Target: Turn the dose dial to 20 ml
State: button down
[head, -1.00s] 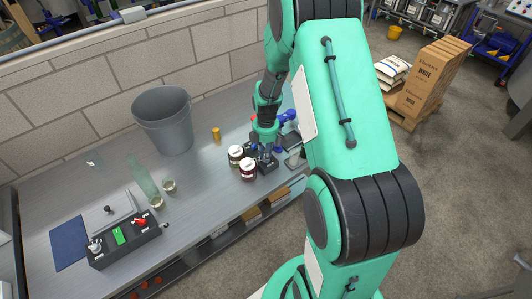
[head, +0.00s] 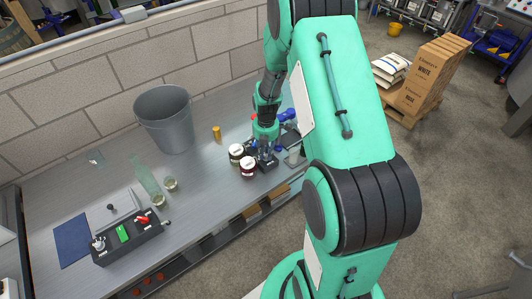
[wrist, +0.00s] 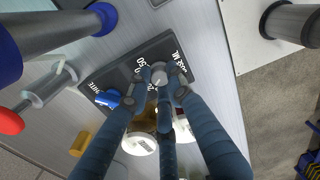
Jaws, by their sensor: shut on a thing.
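In the wrist view a dark panel (wrist: 117,85) carries white lettering reading DOSE ML, with numbers around the dial. The grey dose dial (wrist: 158,77) sits between my blue fingertips. My gripper (wrist: 160,84) is shut on it, with its fingers around the dial. The dial's exact reading cannot be made out, as the fingers cover part of the scale. A blue knob (wrist: 109,98) sits farther left on the panel by the word WHITE. In the head view my gripper (head: 265,154) is down at the panel, which is mostly hidden behind it.
Two lidded jars (head: 236,151) (head: 248,164) stand close beside the gripper. An orange-brown cylinder (head: 217,133), a grey bucket (head: 166,118), a clear bottle (head: 146,178) and another control box (head: 130,238) stand farther left on the bench. Blue-capped cylinders crowd the panel's left in the wrist view.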

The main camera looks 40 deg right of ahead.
aim_at(266, 155)
dwell(0.4)
jog(key=c, duration=1.6)
grip_release()
jog(key=shift+o, duration=0.2)
jog(key=shift+r, duration=0.1)
notch_tip(266, 155, up, 12)
